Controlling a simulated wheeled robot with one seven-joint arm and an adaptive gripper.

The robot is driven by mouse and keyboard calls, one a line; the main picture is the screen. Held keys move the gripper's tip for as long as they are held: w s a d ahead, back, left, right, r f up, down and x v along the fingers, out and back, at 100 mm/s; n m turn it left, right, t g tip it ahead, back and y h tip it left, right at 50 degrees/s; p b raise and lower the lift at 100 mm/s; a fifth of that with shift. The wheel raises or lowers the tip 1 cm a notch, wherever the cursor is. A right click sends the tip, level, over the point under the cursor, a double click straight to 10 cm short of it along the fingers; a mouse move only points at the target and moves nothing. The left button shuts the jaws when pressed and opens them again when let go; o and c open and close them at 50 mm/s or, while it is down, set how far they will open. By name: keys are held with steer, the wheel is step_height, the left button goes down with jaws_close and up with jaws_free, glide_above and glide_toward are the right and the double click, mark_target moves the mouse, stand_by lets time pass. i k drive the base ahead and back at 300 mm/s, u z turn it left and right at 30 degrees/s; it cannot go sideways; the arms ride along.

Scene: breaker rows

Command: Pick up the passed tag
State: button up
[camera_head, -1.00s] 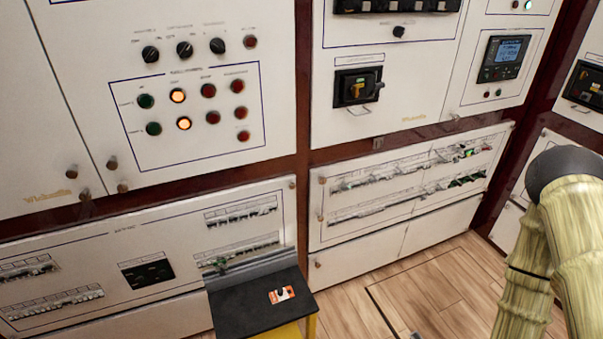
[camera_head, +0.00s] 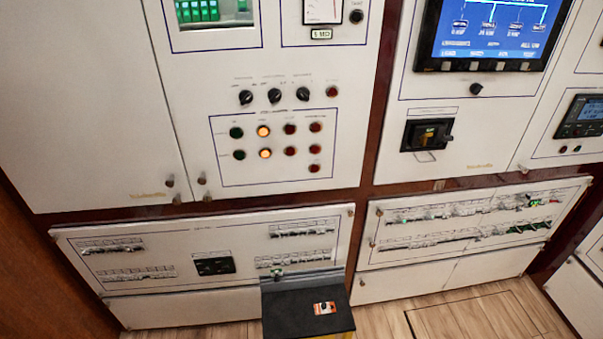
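A small orange and white tag (camera_head: 324,308) with a dark mark in its middle lies flat on the black top of a low stand (camera_head: 290,312). It is small in the picture and its lettering cannot be read. A small green thing (camera_head: 276,273) shows at the stand's back edge, in front of the breaker panel; what it is cannot be told. My gripper is not in view.
The stand is close in front of the lower breaker panels (camera_head: 230,216) and (camera_head: 420,201). White cabinets with knobs, lamps and a blue screen (camera_head: 490,30) rise behind. Wooden floor (camera_head: 385,321) is free to the stand's right. A brown wall (camera_head: 50,280) is at the left.

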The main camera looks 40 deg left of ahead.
mark_target(276, 275)
steer(key=z, duration=2.1)
steer(key=k, duration=1.35)
steer(key=u, duration=2.15)
